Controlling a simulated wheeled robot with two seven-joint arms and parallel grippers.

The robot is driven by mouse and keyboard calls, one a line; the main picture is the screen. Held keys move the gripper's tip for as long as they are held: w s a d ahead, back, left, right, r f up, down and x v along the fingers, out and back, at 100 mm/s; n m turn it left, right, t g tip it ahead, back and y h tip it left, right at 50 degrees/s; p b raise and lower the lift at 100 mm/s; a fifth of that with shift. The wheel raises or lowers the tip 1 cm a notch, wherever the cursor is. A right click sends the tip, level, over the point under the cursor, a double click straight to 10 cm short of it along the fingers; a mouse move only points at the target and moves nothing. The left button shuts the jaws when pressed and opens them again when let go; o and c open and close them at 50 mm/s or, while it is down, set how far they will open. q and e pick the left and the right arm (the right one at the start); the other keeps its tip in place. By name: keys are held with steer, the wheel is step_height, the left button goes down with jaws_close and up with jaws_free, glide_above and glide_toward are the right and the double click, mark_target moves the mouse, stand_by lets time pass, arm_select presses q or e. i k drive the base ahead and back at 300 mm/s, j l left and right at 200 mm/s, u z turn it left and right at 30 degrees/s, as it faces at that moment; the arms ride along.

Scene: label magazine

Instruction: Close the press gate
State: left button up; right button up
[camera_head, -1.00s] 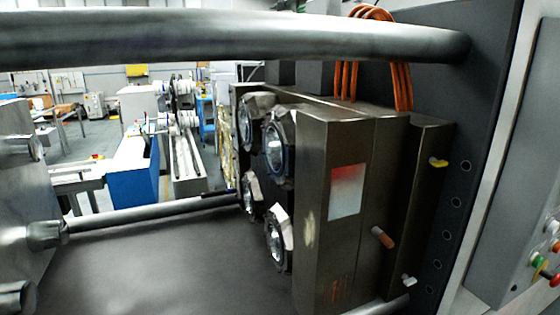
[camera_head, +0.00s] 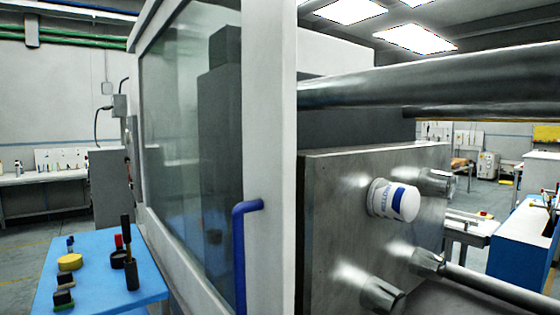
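The press gate (camera_head: 200,130) is a white-framed panel with a large clear window, left of centre in the head view. A blue handle (camera_head: 240,250) is fixed near its right edge. To the right of the gate frame the press interior is exposed, with a grey metal plate (camera_head: 335,215) and thick round bars (camera_head: 440,85). A white and blue cylinder (camera_head: 392,200) sits against the plate. Neither of my grippers shows in this view.
A blue table (camera_head: 90,275) with small jars and tools stands at the lower left, close to the gate. A workbench (camera_head: 50,180) runs along the far left wall. At the right are a background workbench and a blue cabinet (camera_head: 525,240).

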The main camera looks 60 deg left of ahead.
mark_target(268, 27)
steer(key=u, duration=2.8)
steer(key=i+j+z, duration=0.6)
steer(key=j+z, duration=0.15)
steer(key=j, duration=0.2)
steer(key=i+j+z, duration=0.2)
steer(key=j, duration=0.15)
steer(key=j+z, duration=0.25)
steer(key=j, duration=0.15)
steer(key=i+j+z, duration=0.25)
steer(key=j, duration=0.2)
steer(key=j+z, duration=0.25)
steer(key=j, duration=0.15)
steer(key=k, duration=0.05)
